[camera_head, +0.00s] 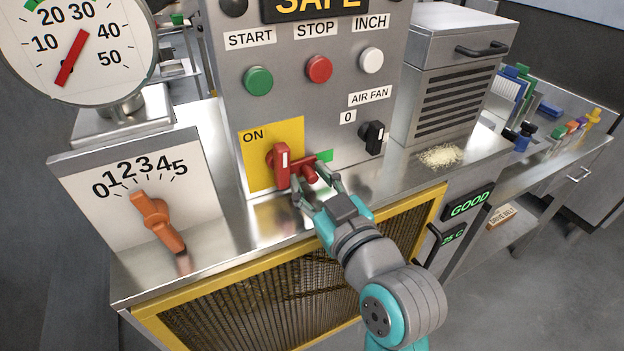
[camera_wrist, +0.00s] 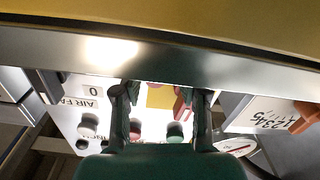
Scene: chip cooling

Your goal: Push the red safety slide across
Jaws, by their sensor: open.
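The red safety slide (camera_head: 312,166) is a short red bar with a knob on the grey control panel, between the red handle and a green patch (camera_head: 325,156). The upright red handle (camera_head: 281,166) has a white stripe and sits on a yellow plate (camera_head: 258,148) marked ON. My gripper (camera_head: 317,187) is open, its fingers apart just in front of and below the slide. I cannot tell whether a finger touches it. The wrist view shows the two fingers (camera_wrist: 160,105) spread, with a red part (camera_wrist: 181,104) beside the finger at right; which red part it is remains unclear.
A black AIR FAN knob (camera_head: 374,138) stands right of the slide. Green (camera_head: 258,81), red (camera_head: 319,69) and white (camera_head: 371,60) buttons are above. An orange dial lever (camera_head: 156,221) is at left. A yellow-framed mesh guard (camera_head: 290,290) lies below the counter; chips (camera_head: 440,156) lie at right.

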